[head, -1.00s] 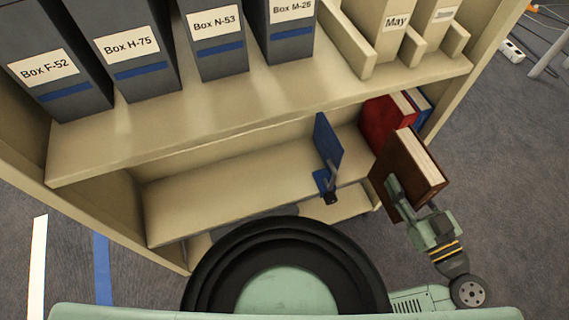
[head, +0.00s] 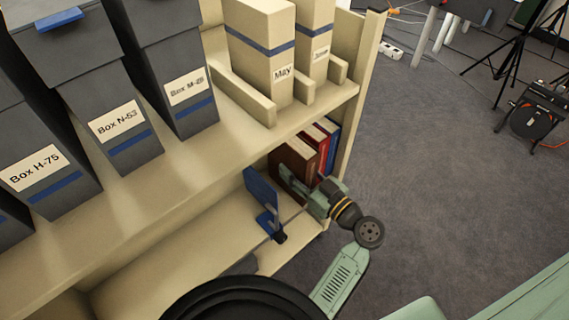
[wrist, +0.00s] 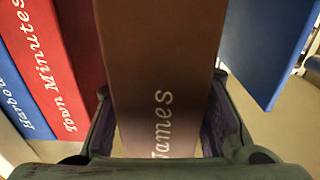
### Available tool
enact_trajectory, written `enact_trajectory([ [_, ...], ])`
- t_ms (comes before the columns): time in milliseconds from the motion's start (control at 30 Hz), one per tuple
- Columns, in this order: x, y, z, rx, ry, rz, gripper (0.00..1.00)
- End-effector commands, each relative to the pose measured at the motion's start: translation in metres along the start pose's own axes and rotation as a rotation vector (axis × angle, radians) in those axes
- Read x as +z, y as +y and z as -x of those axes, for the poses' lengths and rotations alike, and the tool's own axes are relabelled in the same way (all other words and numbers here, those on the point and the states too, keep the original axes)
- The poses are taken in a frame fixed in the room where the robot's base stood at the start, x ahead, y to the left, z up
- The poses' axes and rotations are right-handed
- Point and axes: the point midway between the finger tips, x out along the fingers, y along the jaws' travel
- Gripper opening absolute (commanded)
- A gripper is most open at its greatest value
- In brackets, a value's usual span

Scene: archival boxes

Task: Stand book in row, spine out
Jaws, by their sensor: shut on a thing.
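The brown book (head: 292,158) is upright in the lower shelf bay, left of the red book (head: 317,141) in the head view. My gripper (head: 302,190) is shut on it, one finger on each side. In the wrist view the brown spine (wrist: 158,75), lettered "James", faces my gripper (wrist: 160,105). The red "Town Minutes" book (wrist: 62,65) stands close beside it, then a blue book (wrist: 18,88); the blue one also shows in the head view (head: 333,138). A blue bookend (head: 261,190) stands apart on the other side. Whether the brown book's bottom touches the shelf is hidden.
The upper shelf (head: 205,150) overhangs the row and holds grey archive boxes (head: 118,120) and cream files (head: 268,60). The shelf unit's end panel (head: 358,95) closes the right side. The lower shelf (head: 190,262) is bare left of the bookend.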

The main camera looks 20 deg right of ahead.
Motion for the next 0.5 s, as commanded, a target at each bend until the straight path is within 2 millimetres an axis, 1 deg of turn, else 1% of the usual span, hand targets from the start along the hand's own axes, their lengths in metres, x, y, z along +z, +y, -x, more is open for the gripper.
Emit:
enact_trajectory([
  [33, -0.005, -0.001, -0.011, -0.003, 0.004, 0.001, 0.00],
  [100, -0.005, 0.000, -0.023, -0.002, 0.003, 0.001, 0.00],
  [200, -0.004, 0.000, -0.035, 0.000, 0.004, 0.002, 0.00],
  [367, 0.001, 0.000, -0.041, 0.001, 0.002, 0.000, 0.00],
  [500, 0.019, 0.001, -0.041, 0.002, 0.002, -0.003, 0.00],
])
